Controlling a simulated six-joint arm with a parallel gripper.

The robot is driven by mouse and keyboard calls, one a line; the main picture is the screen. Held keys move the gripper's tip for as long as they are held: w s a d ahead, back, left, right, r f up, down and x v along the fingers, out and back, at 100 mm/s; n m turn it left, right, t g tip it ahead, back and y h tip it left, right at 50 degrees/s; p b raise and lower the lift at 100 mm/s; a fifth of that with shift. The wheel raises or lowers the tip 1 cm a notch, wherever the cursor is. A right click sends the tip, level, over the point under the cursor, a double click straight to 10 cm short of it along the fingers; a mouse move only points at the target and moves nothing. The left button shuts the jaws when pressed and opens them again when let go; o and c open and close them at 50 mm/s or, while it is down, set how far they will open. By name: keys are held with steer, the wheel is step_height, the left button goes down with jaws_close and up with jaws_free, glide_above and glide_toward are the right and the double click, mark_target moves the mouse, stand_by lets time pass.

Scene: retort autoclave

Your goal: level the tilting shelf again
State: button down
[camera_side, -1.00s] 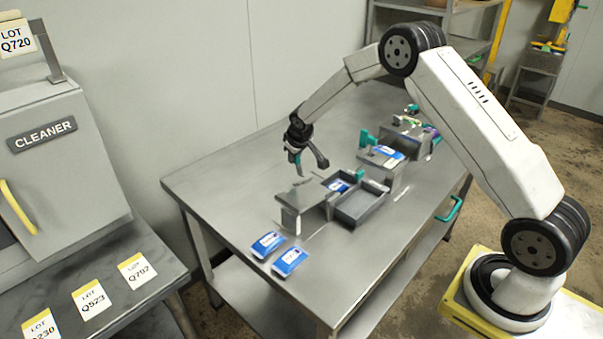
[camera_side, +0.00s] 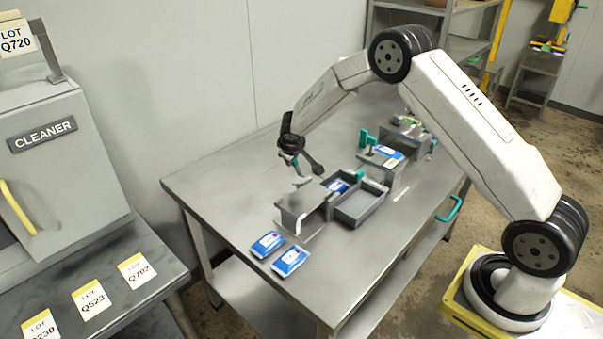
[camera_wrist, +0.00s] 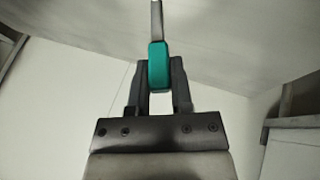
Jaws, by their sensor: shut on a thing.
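My gripper (camera_side: 303,168) is shut on a teal handle (camera_wrist: 158,66) with a thin metal shaft. In the wrist view the handle sits between the two fingers and the shaft runs up out of the picture. In the side view my gripper hangs above a grey metal shelf (camera_side: 302,199) on the table, left of a grey tray. I cannot tell from these views whether that shelf's top is level or whether the tool touches it. The tool's far end is hard to make out against the metal.
Two blue packs (camera_side: 290,261) lie on the table (camera_side: 235,216) in front of the shelf. The grey tray (camera_side: 362,208) stands right of it. Farther right is a metal stand (camera_side: 400,172) with another pack and teal knobs. The table's left part is clear.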

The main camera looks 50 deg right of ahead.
steer(key=shift+w+a, duration=0.1)
steer(key=shift+a, duration=0.05)
steer(key=c, duration=0.5)
jaws_free()
steer(key=shift+r, duration=0.1)
steer(key=shift+v, duration=3.85)
steer(key=s+a+y, duration=0.1)
steer(key=s+a, duration=0.2)
steer(key=s, duration=0.6)
steer(key=s+a+r+g+y, duration=0.1)
steer(key=s+a+y, duration=0.1)
steer(key=s, duration=0.7)
steer(key=s+a+g+y, duration=0.1)
steer(key=s+a, duration=0.2)
steer(key=s, duration=0.7)
steer(key=shift+s+a+r+m, duration=0.1)
steer(key=shift+a+r+m, duration=0.25)
steer(key=shift+a+m, duration=0.05)
